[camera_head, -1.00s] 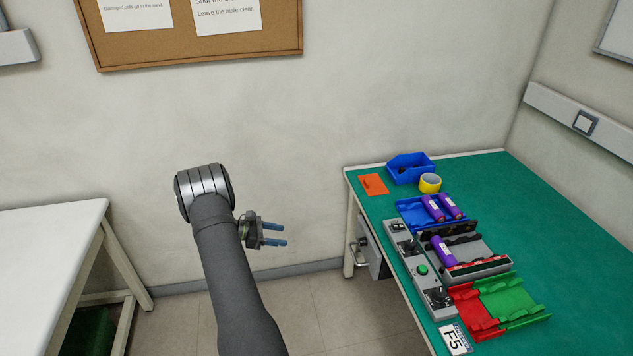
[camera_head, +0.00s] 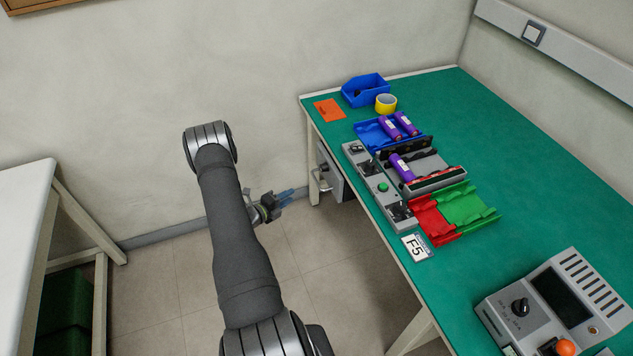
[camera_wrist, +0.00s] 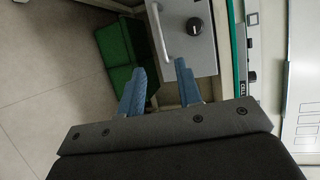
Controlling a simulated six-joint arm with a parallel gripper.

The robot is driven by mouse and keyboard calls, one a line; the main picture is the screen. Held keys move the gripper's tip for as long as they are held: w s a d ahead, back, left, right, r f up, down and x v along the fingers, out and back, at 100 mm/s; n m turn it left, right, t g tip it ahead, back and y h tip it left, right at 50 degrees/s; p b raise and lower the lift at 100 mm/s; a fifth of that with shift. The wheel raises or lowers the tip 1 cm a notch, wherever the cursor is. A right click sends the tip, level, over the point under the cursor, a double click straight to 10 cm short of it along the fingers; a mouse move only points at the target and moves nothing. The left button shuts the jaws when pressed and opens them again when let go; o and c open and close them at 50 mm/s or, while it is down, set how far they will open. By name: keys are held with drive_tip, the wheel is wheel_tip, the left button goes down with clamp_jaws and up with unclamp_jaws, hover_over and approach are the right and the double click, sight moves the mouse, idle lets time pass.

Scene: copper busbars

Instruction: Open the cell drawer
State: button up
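The cell drawer (camera_head: 333,178) is a grey unit under the left edge of the green-topped table. Its pale bar handle (camera_head: 319,180) faces left, towards my gripper. In the wrist view the grey drawer front (camera_wrist: 205,52) shows the bar handle (camera_wrist: 160,32) and a round black knob (camera_wrist: 194,26). No gap around the front can be made out. My gripper (camera_head: 288,194) is a short way left of the handle, apart from it. In the wrist view its two blue fingers (camera_wrist: 160,68) are spread with nothing between them.
The table (camera_head: 510,130) carries a grey switch panel (camera_head: 378,186), purple cells (camera_head: 402,168) in trays, a blue bin (camera_head: 365,90) and a control box (camera_head: 560,305). A white table (camera_head: 22,210) stands at left. The floor between is free.

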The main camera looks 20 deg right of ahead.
sight(316, 180)
drive_tip(key=x, duration=1.5)
drive_tip(key=shift+d, duration=0.1)
drive_tip(key=shift+c, duration=0.2)
clamp_jaws()
